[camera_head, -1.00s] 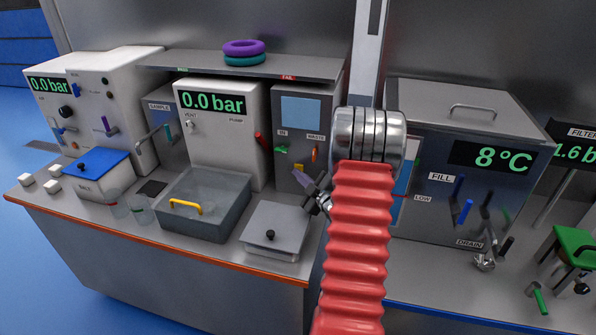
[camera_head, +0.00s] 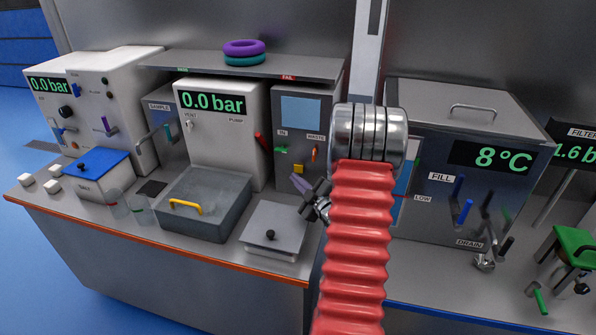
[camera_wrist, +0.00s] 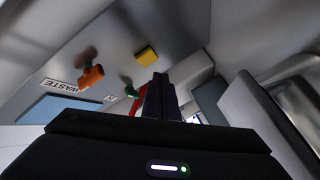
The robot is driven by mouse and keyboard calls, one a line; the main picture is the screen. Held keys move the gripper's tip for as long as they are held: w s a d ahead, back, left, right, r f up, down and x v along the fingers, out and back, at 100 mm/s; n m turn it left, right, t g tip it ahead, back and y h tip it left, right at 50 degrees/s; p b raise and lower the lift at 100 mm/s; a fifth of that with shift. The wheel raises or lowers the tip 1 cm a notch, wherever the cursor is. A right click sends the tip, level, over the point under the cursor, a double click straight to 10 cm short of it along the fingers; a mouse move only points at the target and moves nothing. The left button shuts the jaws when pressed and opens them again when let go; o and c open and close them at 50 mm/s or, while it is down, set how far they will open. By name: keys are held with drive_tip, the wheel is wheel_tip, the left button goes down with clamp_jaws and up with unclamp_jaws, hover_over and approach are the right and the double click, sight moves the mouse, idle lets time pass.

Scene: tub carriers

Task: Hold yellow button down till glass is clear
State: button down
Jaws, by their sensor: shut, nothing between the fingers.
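The yellow button (camera_head: 298,169) is on the lower front of the grey cabinet (camera_head: 312,85). It also shows in the wrist view (camera_wrist: 147,55), uncovered. The cabinet's window (camera_head: 302,112) is pale blue and looks opaque; part of a blue panel shows at the left in the wrist view (camera_wrist: 62,108). My gripper (camera_head: 303,186) is shut and empty, just below the button in the head view. In the wrist view its fingertips (camera_wrist: 158,80) point towards the cabinet front, below and slightly right of the button. They appear apart from it.
A green handle (camera_head: 281,150) and an orange handle (camera_head: 314,154) labelled waste sit near the button. A lidded grey box (camera_head: 275,228) and a tub with a yellow handle (camera_head: 205,205) stand in front. My red arm sleeve hides the area to the right.

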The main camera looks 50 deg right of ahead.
drive_tip(key=s+a, duration=0.1)
drive_tip(key=a, duration=0.2)
drive_tip(key=shift+s+a, duration=0.15)
drive_tip(key=shift+s, duration=0.25)
drive_tip(key=shift+w, duration=0.1)
idle(0.4)
drive_tip(key=w+a+r+m+g, duration=0.1)
drive_tip(key=a+r+m+g, duration=0.15)
drive_tip(key=a+r, duration=0.5)
drive_tip(key=w+a+r+m+g, duration=0.1)
drive_tip(key=a+r+g, duration=0.3)
drive_tip(key=a, duration=0.7)
drive_tip(key=s+a+r+m+g+y, duration=0.1)
drive_tip(key=s+a+r+g+y, duration=0.1)
drive_tip(key=s+a, duration=0.8)
drive_tip(key=s+a+r+m+g+y, duration=0.2)
drive_tip(key=s+a+y, duration=0.1)
drive_tip(key=s+a, duration=0.8)
drive_tip(key=a, duration=0.2)
drive_tip(key=shift+s+a+r, duration=0.15)
drive_tip(key=shift+s+a, duration=0.05)
drive_tip(key=shift+a, duration=0.1)
